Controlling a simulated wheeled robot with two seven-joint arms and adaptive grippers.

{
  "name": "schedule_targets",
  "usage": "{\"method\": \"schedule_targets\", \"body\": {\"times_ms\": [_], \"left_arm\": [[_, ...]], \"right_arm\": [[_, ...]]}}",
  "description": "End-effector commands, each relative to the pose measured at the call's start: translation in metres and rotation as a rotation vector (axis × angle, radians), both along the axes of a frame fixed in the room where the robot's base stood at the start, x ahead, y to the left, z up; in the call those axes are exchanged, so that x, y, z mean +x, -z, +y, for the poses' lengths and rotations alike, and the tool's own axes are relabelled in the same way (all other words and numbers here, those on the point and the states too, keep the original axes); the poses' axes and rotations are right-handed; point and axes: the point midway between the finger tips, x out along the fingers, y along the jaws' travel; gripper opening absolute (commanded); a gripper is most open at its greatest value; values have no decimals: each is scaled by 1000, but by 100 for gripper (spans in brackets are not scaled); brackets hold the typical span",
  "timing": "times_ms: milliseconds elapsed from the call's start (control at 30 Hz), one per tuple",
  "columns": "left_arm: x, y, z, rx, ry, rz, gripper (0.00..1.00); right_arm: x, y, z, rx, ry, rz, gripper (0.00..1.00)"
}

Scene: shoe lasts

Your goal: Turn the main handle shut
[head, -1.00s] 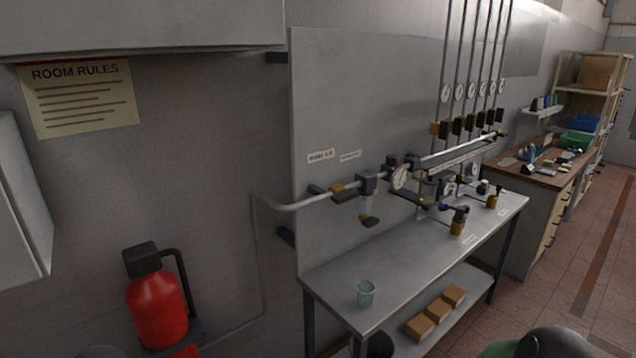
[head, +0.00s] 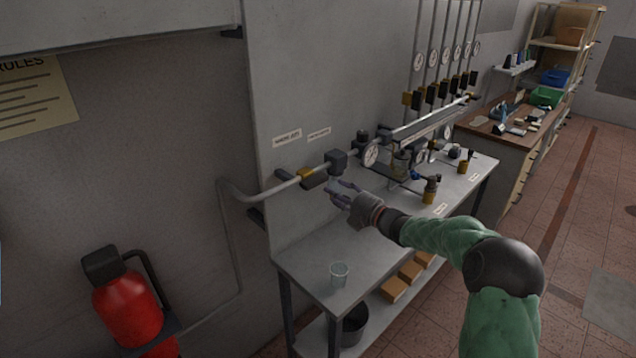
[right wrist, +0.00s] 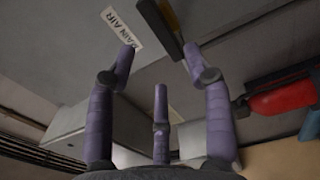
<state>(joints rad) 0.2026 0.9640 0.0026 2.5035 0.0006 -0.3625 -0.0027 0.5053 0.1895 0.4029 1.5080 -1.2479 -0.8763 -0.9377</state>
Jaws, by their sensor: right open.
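The main handle (head: 311,179) is a yellow and dark piece on the wall pipe, below two small white labels. It lies roughly along the pipe. In the right wrist view a dark bar with a yellow edge (right wrist: 158,27), which looks like this handle, crosses the top beside the MAIN AIR label (right wrist: 121,25). My right gripper (head: 338,190) has purple fingers and is just right of and slightly below the handle, apart from it. Its fingers are spread and empty in the right wrist view (right wrist: 159,60). My left gripper is not in view.
Gauges (head: 371,154) and fittings line the pipe to the right. A red fire extinguisher (head: 128,308) is at lower left. Open floor lies to the right.

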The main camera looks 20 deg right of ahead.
Motion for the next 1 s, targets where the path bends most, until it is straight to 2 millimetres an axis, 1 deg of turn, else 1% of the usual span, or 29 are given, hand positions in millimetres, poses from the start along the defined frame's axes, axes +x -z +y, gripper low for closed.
{"method": "schedule_targets", "body": {"times_ms": [33, 200, 400, 600, 833, 867, 900, 967, 1000], "left_arm": [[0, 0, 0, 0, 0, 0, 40], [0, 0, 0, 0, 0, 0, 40], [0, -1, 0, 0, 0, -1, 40], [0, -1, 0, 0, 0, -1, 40], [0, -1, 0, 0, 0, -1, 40], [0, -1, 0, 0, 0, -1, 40], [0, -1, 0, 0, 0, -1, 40], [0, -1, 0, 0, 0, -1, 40], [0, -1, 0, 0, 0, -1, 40]], "right_arm": [[10, 1, 5, 1, -2, 0, 52], [38, 0, 14, 1, -2, 0, 52], [59, 0, 21, 1, 0, -1, 52], [67, 0, 23, 3, 2, 1, 52], [67, 0, 23, 3, 2, 1, 52], [67, 0, 23, 3, 2, 1, 43], [67, 0, 23, 3, 2, 1, 32], [67, 0, 23, 3, 2, 1, 15], [67, 0, 23, 3, 2, 1, 4]]}}
